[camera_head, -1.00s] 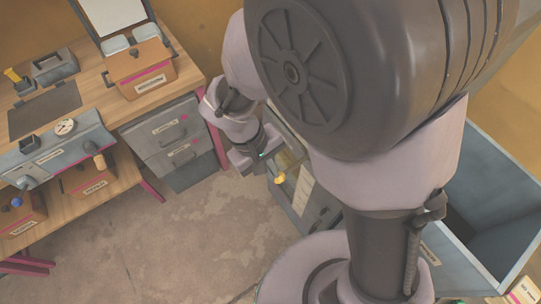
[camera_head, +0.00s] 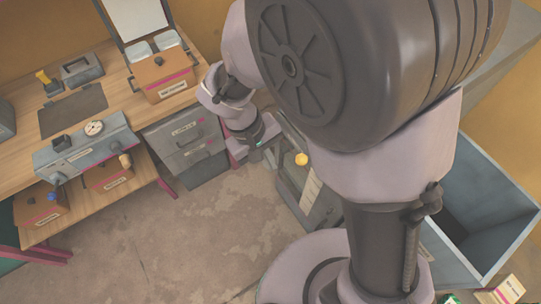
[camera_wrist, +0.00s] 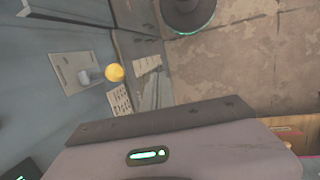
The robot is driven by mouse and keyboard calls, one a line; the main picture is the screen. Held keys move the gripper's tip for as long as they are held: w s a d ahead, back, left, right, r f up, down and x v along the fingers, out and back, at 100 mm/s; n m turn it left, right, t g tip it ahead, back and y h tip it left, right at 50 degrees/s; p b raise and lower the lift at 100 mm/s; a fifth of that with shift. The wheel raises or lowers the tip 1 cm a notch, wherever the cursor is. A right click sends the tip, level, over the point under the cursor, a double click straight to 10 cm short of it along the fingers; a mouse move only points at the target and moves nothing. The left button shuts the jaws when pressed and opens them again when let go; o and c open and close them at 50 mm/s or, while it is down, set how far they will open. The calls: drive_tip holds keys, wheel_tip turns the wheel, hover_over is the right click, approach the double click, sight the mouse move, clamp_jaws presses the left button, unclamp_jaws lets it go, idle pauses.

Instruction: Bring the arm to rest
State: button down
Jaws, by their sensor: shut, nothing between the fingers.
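My arm fills the right half of the head view, its big dark joint above the pale base. It is folded, with the forearm reaching left and down. My gripper (camera_head: 247,153) hangs at the arm's end, shut and empty, over the floor between the workbench drawers and a grey machine (camera_head: 309,190). It appears apart from both. The fingertips are small and partly hidden. In the wrist view a pale housing with a green light fills the bottom, and the fingers do not show clearly.
The workbench (camera_head: 22,140) stands left with an orange bin (camera_head: 165,82) and a grey control box (camera_head: 88,150). Grey drawers (camera_head: 185,140) are near my gripper. The machine's yellow knob (camera_wrist: 115,72) sticks out. An open blue-grey bin (camera_head: 487,195) stands right. The floor (camera_head: 190,240) at lower centre is clear.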

drive_tip(key=shift+w+d+f, duration=0.1)
drive_tip(key=shift+w+d, duration=0.05)
drive_tip(key=d+r+m+y+b, duration=0.1)
drive_tip(key=d+m+b, duration=0.1)
drive_tip(key=b, duration=0.1)
drive_tip(key=s+d+r+m+t+y+b, duration=0.1)
drive_tip(key=d+m+b, duration=0.1)
drive_tip(key=d+b, duration=0.1)
drive_tip(key=s+d+r+m+t+y+b, duration=0.1)
drive_tip(key=d+m+b, duration=0.1)
drive_tip(key=b, duration=0.2)
drive_tip(key=shift+d+y, duration=0.25)
drive_tip(key=shift+y, duration=0.15)
drive_tip(key=m+t+y+b, duration=0.2)
drive_tip(key=m+t+b, duration=0.2)
drive_tip(key=m+b, duration=0.1)
approach(303, 163)
drive_tip(key=shift+s+f, duration=1.35)
drive_tip(key=shift+f, duration=0.05)
drive_tip(key=shift+d, duration=0.35)
